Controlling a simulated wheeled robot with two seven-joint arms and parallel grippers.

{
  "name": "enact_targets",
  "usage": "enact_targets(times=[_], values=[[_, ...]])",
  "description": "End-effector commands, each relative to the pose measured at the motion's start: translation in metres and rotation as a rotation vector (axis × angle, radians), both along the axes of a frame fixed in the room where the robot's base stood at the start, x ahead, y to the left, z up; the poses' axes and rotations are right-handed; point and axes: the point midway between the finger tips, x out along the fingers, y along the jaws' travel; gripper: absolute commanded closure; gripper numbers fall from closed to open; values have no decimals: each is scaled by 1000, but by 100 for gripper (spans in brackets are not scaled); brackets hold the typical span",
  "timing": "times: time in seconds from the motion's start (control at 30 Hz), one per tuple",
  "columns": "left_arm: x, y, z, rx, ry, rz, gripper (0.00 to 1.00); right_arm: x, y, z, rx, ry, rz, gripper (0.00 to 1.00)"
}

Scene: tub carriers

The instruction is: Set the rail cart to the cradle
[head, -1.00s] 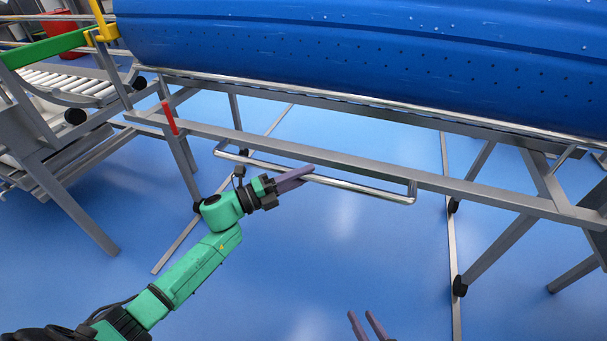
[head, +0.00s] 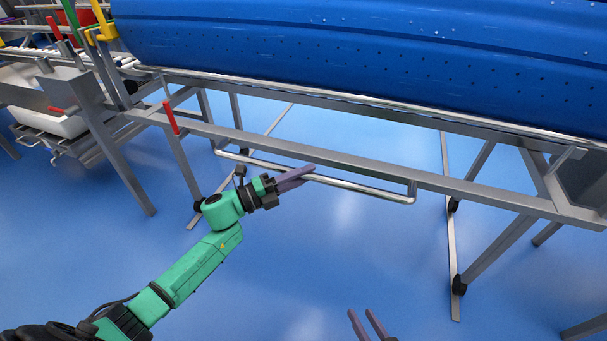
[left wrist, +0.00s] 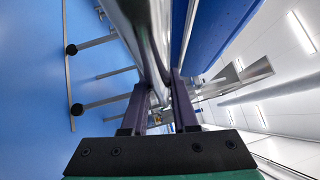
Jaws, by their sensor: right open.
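The rail cart is a grey metal frame (head: 350,160) carrying a long blue perforated tub (head: 330,50). A bright bar handle (head: 370,192) hangs along its near side. My left gripper (head: 296,178) is at this handle, its purple fingers on either side of the bar. In the left wrist view the fingers (left wrist: 160,100) flank the bar closely; they appear closed on it. My right gripper (head: 368,322) is open and empty at the bottom edge, well below the handle. I cannot tell for certain which structure is the cradle; a grey frame (head: 98,120) stands at the cart's left end.
A red lever (head: 170,118) and a yellow bracket (head: 103,30) are at the cart's left end. A white tub (head: 50,118), a green bar (head: 70,18) and a red bin (head: 88,17) lie beyond, upper left. The blue floor (head: 290,270) in front is clear.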

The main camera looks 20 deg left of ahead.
Motion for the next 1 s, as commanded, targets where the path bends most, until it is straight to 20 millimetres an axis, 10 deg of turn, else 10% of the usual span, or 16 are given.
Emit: enact_targets(times=[0.5,0.53,0.6,1.0], values=[[-2,-2,-2,1,3,-6,100,1,0,1,0,-2,-2,54],[-2,-2,-3,2,3,-6,61,1,0,1,1,-3,-2,54],[-1,-1,-2,1,3,-5,43,1,0,1,1,-3,-2,54],[-5,6,-1,-1,4,1,43,2,0,4,5,-2,-6,54]])
